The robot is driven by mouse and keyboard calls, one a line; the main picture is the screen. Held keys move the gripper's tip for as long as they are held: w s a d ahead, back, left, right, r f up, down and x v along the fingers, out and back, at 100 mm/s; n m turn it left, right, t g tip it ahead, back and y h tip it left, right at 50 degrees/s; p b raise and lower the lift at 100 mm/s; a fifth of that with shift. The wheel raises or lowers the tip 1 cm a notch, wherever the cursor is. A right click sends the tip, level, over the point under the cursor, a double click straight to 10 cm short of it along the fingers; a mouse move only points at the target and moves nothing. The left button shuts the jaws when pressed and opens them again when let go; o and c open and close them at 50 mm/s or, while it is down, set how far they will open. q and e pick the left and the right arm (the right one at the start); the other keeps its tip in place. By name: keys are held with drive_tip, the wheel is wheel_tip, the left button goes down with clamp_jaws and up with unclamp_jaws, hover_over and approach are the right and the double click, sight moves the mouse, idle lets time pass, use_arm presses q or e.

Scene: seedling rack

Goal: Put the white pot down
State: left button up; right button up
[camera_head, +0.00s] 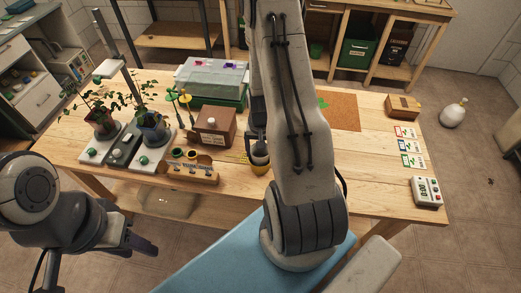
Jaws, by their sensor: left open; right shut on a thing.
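I cannot tell whether the pot touches the table. My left gripper (145,246) is open and empty, low at the left, in front of the table's near edge.
Two potted plants (103,122) (152,128) stand on white bases at the left. A brown box (212,125), a wooden holder (190,172) and a lidded green bin (214,77) are left of my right arm. A brown mat (340,113), cards (410,146) and a timer (426,191) lie right.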

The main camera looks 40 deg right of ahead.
drive_tip(key=shift+s+f+b, duration=0.1)
drive_tip(key=shift+f+b, duration=0.4)
drive_tip(key=shift+f, duration=0.1)
drive_tip(key=o, duration=1.1)
drive_tip(key=shift+a, duration=0.1)
drive_tip(key=shift+r+p, duration=0.45)
drive_tip(key=shift+p, duration=0.05)
drive_tip(key=shift+r, duration=0.35)
wheel_tip(320, 180, up, 12)
drive_tip(key=b, duration=0.2)
drive_tip(key=shift+f, duration=0.15)
drive_tip(key=s+a+r+n, duration=0.1)
drive_tip(key=a+r+n, duration=0.25)
drive_tip(key=a, duration=0.55)
drive_tip(key=a+r+n, duration=0.3)
drive_tip(key=a+n, duration=0.1)
drive_tip(key=a, duration=0.5)
drive_tip(key=s+a+r+n+y, duration=0.1)
drive_tip(key=s+a+r+n, duration=0.3)
drive_tip(key=s+a+n, duration=0.4)
drive_tip(key=s+a, duration=0.4)
drive_tip(key=s, duration=0.3)
drive_tip(key=shift+a+r+n, duration=0.2)
drive_tip(key=shift+a+n, duration=0.05)
drive_tip(key=shift+n, duration=0.1)
